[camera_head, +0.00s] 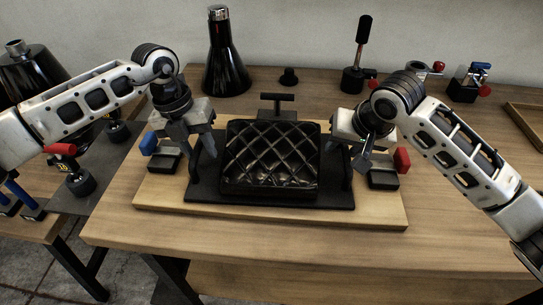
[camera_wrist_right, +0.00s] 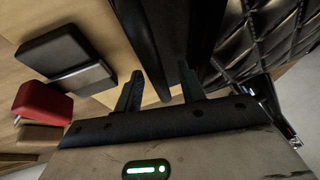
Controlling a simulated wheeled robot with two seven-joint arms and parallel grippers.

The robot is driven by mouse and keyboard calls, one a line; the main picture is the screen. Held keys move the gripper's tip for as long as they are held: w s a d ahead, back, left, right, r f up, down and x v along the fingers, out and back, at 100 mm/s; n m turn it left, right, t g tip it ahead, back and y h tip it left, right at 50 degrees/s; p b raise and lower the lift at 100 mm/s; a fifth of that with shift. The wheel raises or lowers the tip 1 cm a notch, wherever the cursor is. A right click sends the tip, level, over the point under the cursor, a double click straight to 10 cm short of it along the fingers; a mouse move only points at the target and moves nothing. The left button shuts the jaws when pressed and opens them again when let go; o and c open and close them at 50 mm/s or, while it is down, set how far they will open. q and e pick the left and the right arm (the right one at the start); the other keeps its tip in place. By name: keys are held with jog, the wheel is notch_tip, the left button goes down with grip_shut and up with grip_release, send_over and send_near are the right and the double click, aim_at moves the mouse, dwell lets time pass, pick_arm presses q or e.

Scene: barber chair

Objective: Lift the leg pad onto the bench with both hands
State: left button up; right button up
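The leg pad (camera_head: 270,155) is black and diamond-quilted, resting on a black base plate (camera_head: 270,198) with a raised handle at each side. It also shows in the right wrist view (camera_wrist_right: 265,40). My left gripper (camera_head: 203,152) is at the pad's left side, fingers apart and pointing down near the left handle (camera_head: 194,168). My right gripper (camera_head: 361,162) is at the right side near the right handle (camera_head: 346,172). In the right wrist view, its fingers (camera_wrist_right: 160,92) are apart with the black handle bar (camera_wrist_right: 158,50) between them. Contact with either handle is not clear.
A pale wooden board (camera_head: 270,214) lies under the plate on the wooden bench (camera_head: 440,210). Clamps with blue (camera_head: 149,143) and red (camera_head: 402,160) ends flank the plate. A black T-handle (camera_head: 277,104) stands behind the pad. A black flask (camera_head: 224,60) and small fixtures stand behind.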

pick_arm(q)
grip_shut()
pick_arm(e)
grip_shut()
pick_arm(q)
jog(key=shift+w+r, duration=0.1)
jog(key=shift+r, duration=0.05)
pick_arm(e)
jog(key=shift+r, duration=0.15)
dwell(0.9)
